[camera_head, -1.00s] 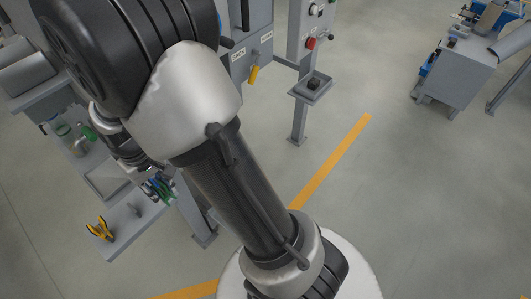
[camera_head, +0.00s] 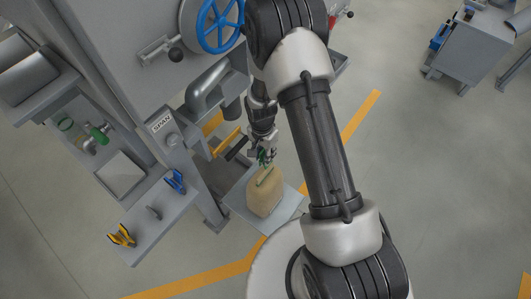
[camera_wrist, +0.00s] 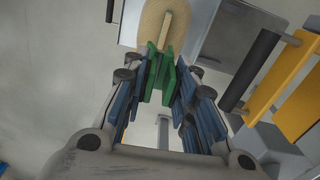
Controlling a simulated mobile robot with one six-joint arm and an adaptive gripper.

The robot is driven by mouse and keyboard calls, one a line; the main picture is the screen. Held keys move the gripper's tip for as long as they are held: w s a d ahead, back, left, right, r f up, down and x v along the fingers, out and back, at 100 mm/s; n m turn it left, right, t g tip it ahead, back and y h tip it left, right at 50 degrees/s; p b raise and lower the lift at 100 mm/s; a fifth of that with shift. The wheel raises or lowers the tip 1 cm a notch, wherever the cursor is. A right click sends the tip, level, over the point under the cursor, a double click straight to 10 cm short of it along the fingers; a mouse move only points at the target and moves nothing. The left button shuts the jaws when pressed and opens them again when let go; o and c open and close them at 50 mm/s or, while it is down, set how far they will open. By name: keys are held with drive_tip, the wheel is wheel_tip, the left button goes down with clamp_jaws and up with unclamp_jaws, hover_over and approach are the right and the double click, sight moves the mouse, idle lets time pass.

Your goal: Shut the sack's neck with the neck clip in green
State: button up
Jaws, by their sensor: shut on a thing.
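The sack (camera_head: 264,196) is tan and stands upright on a grey plate (camera_head: 236,197). Its neck is a pale flat ridge on top (camera_head: 265,175). In the wrist view the sack (camera_wrist: 181,22) is at the top, its neck (camera_wrist: 166,34) pointing down towards my gripper. My gripper (camera_head: 265,153) is shut on the green neck clip (camera_head: 264,158), just above and behind the sack's neck. The clip's green plates (camera_wrist: 151,65) lie between my blue-padded fingers (camera_wrist: 158,92). The neck's end meets the gap between the plates; I cannot tell how far it is inside.
A yellow clip (camera_head: 121,236) and a blue clip (camera_head: 174,181) are on the shelf (camera_head: 147,243) at left. A yellow bar (camera_head: 226,141) and a spout pipe (camera_head: 207,88) are close to my gripper. A blue handwheel (camera_head: 220,24) is above.

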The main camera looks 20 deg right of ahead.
drive_tip(key=shift+f, duration=0.4)
drive_tip(key=shift+a+f, duration=0.1)
drive_tip(key=shift+f+b, duration=2.85)
drive_tip(key=shift+f, duration=0.25)
drive_tip(key=shift+r, duration=0.1)
drive_tip(key=shift+s+r, duration=0.1)
drive_tip(key=shift+r, duration=0.05)
drive_tip(key=shift+f, duration=0.45)
drive_tip(key=shift+f+b, duration=0.6)
drive_tip(key=shift+b, duration=0.1)
